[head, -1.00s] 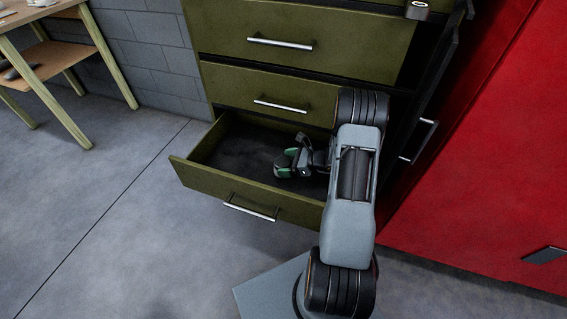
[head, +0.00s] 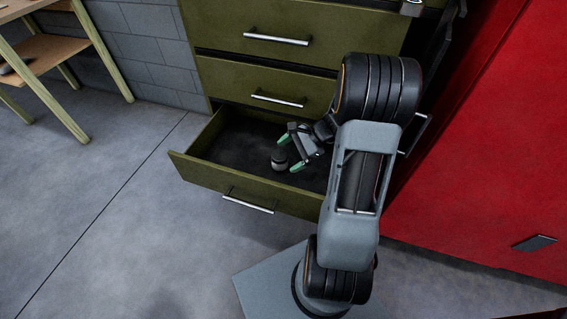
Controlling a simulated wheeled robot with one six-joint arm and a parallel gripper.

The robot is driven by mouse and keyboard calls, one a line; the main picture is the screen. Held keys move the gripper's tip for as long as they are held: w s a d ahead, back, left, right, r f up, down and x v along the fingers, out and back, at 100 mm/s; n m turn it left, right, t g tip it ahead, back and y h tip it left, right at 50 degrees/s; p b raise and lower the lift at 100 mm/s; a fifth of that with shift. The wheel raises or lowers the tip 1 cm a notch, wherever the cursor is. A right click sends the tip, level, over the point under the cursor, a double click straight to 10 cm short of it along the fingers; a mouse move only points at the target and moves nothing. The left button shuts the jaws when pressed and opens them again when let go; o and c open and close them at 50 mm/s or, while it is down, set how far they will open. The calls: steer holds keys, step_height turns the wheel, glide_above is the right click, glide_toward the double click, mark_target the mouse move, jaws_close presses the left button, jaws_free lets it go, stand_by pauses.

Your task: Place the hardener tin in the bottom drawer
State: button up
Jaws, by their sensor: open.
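The bottom drawer (head: 215,178) of the olive cabinet is pulled open, with a dark floor inside. A small dark tin with a lighter band, likely the hardener tin (head: 279,161), stands in the drawer near its front middle. My gripper (head: 289,152) is open, with green-tipped fingers spread just right of and above the tin. The fingers look clear of it, though the gap is hard to judge. Any label on the tin is too small to read.
Two closed drawers with bar handles (head: 277,39) sit above the open one. A red cabinet (head: 480,170) stands close on the right. A wooden table (head: 60,50) is at the far left. The floor (head: 90,220) at left is clear.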

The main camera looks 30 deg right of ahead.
steer(key=s+a+r+n+h, duration=0.8)
steer(key=s+r+n+h, duration=0.1)
steer(key=n, duration=0.8)
step_height(320, 180, up, 2)
steer(key=shift+s+a+r+h, duration=0.15)
steer(key=shift+s+a+h, duration=0.2)
steer(key=shift+s, duration=0.5)
step_height(320, 180, up, 24)
steer(key=p, duration=2.2)
steer(key=shift+s+a+t, duration=0.15)
steer(key=shift+a+t, duration=0.15)
steer(key=shift+t, duration=0.1)
